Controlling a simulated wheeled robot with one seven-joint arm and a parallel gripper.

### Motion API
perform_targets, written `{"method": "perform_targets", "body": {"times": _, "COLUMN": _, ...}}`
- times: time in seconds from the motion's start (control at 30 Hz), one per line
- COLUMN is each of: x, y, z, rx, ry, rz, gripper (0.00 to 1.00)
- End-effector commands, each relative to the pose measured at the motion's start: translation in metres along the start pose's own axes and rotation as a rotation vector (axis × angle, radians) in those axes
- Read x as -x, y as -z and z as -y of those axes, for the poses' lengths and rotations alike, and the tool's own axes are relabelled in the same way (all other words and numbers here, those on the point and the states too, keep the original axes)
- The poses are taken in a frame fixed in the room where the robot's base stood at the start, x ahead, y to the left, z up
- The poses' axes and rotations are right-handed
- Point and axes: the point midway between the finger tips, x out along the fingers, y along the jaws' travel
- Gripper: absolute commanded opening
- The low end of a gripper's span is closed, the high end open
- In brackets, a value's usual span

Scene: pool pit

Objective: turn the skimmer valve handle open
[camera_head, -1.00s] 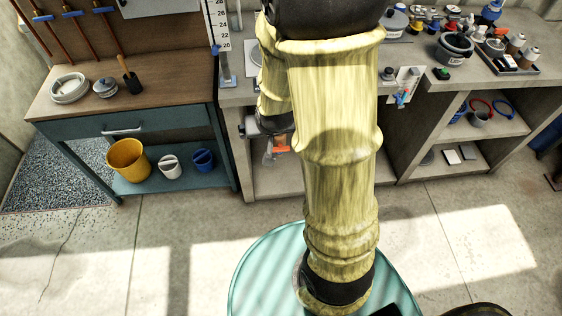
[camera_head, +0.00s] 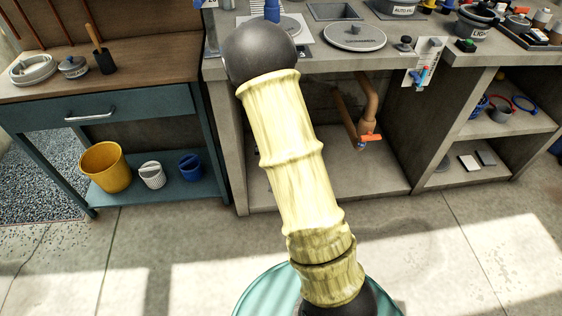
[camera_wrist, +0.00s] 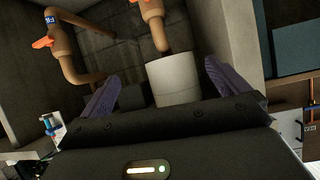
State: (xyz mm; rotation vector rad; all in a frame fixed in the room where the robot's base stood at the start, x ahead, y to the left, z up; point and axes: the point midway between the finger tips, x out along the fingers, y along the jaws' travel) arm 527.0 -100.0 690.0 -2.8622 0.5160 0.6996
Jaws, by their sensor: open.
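Two pipe valves with orange handles show in the wrist view. One pipe at the left has an orange handle (camera_wrist: 43,42) and a small blue label. The other valve (camera_wrist: 150,8) is at the top middle, its handle partly cut off. I cannot tell which is the skimmer valve. In the head view, one orange handle (camera_head: 371,137) shows on a copper pipe under the counter, right of my arm. My gripper (camera_wrist: 161,70) is open, its purple fingers apart and touching neither handle. My arm hides it in the head view.
A white cylinder (camera_wrist: 172,78) stands beyond the gap between my fingers. The counter (camera_head: 320,62) overhangs the pipes, with concrete side walls around the bay. A blue bench (camera_head: 110,120) with buckets stands left.

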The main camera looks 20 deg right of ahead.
Motion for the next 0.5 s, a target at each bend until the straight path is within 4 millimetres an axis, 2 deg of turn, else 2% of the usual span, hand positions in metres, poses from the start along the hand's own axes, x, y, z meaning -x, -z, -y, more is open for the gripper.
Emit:
{"method": "perform_targets", "body": {"times": 0.03, "x": -0.016, "y": -0.025, "z": -0.004, "rx": 0.002, "ry": -0.003, "rz": -0.023, "gripper": 1.0}}
{"method": "perform_targets", "body": {"times": 0.5, "x": -0.087, "y": -0.125, "z": -0.032, "rx": 0.031, "ry": 0.003, "rz": -0.295, "gripper": 1.0}}
